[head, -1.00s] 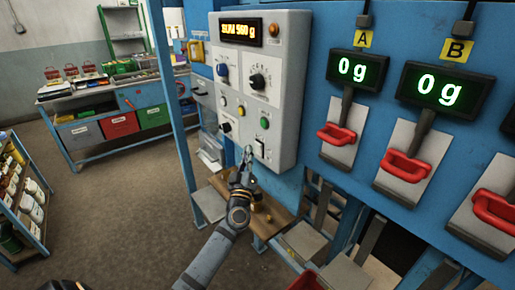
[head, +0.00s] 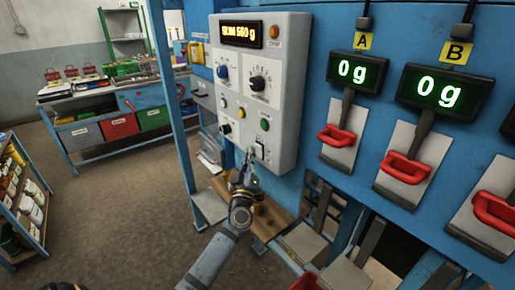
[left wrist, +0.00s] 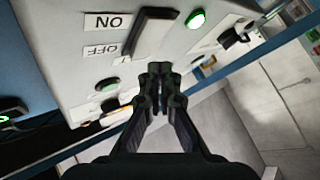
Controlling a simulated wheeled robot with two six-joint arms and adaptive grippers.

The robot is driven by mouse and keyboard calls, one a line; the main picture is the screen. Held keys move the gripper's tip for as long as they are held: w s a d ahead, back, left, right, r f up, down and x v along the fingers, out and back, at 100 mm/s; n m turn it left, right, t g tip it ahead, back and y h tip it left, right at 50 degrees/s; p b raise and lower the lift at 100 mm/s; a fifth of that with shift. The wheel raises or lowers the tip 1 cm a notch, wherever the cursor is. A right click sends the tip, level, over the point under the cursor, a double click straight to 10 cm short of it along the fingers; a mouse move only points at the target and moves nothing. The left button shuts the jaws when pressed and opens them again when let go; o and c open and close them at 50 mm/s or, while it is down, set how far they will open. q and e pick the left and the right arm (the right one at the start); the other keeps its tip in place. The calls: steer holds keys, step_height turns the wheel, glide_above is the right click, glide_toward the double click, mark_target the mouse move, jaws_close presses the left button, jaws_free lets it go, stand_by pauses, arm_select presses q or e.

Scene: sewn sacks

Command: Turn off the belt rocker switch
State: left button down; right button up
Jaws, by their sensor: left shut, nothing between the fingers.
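The grey control box (head: 284,95) hangs on the blue wall. Its rocker switch (head: 259,150) is low on the right of the panel. In the left wrist view the rocker (left wrist: 153,36) shows a pale face in a dark frame, beside upside-down ON and OFF labels. My left gripper (head: 248,157) is shut and empty, with its tips just left of the switch in the head view. In the left wrist view the gripper (left wrist: 160,70) is just below the rocker; whether it touches the panel I cannot tell. My right gripper is not in view.
A green button (head: 265,125), a blue knob (head: 222,71) and a black dial (head: 258,83) share the panel. The display (head: 242,34) is lit. Red-handled chutes (head: 405,167) stand to the right. A wooden bench (head: 268,222) lies below the box.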

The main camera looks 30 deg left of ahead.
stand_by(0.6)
arm_select(q)
steer(key=shift+w+d, duration=0.15)
steer(key=shift+w, duration=0.25)
steer(key=shift+w+d+r, duration=0.1)
steer(key=shift+w+d, duration=0.05)
steer(key=shift+w, duration=0.2)
stand_by(0.6)
steer(key=shift+s+a+p, duration=0.35)
steer(key=shift+s+p, duration=0.35)
steer(key=shift+s, duration=0.15)
